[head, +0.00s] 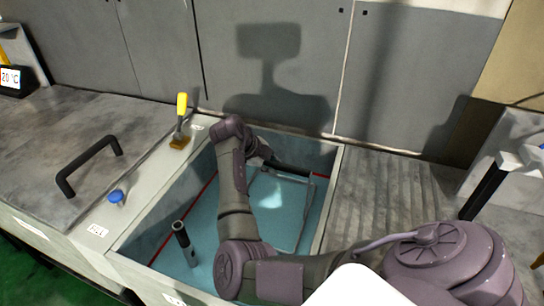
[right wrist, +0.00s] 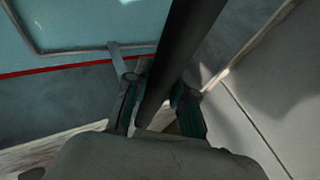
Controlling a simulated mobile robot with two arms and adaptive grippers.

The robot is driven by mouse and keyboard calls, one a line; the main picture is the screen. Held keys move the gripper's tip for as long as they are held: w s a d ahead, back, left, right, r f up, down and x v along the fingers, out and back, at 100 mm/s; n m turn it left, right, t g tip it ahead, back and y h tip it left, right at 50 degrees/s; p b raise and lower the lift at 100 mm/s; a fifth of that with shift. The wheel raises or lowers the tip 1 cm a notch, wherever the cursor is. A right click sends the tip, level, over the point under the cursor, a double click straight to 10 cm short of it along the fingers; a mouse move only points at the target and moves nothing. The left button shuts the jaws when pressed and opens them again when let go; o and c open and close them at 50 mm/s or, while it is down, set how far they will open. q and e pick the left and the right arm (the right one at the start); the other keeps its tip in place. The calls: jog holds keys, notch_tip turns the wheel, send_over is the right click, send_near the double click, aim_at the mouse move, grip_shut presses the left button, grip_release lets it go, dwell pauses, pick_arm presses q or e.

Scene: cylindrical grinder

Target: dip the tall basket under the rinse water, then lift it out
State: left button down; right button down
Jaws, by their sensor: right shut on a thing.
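The rinse tank (head: 150,228) holds blue-green water (head: 215,275), with a red line along its inner walls. The tall basket shows as a thin grey rectangular frame (head: 309,215) in the tank's right half; it also shows in the right wrist view (right wrist: 90,51). Its body is hard to make out, and I cannot tell how deep it sits. My right gripper (head: 266,158) is over the tank's back part, partly hidden by its own wrist. In the right wrist view its fingers (right wrist: 156,103) are shut around the basket's dark bar handle (right wrist: 178,55). My left gripper is out of view.
A dark upright pipe (head: 183,241) stands in the tank's front left. A yellow-handled lever (head: 181,108) and a blue knob (head: 116,197) are on the left rim. A lid with a black handle (head: 88,160) lies further left. A ribbed drainboard (head: 385,195) is right, clear.

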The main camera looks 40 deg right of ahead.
notch_tip(320, 180, down, 9)
jog(key=b, duration=0.6)
dwell(1.3)
notch_tip(320, 180, up, 39)
jog(key=p, duration=2.5)
dwell(0.7)
dwell(0.9)
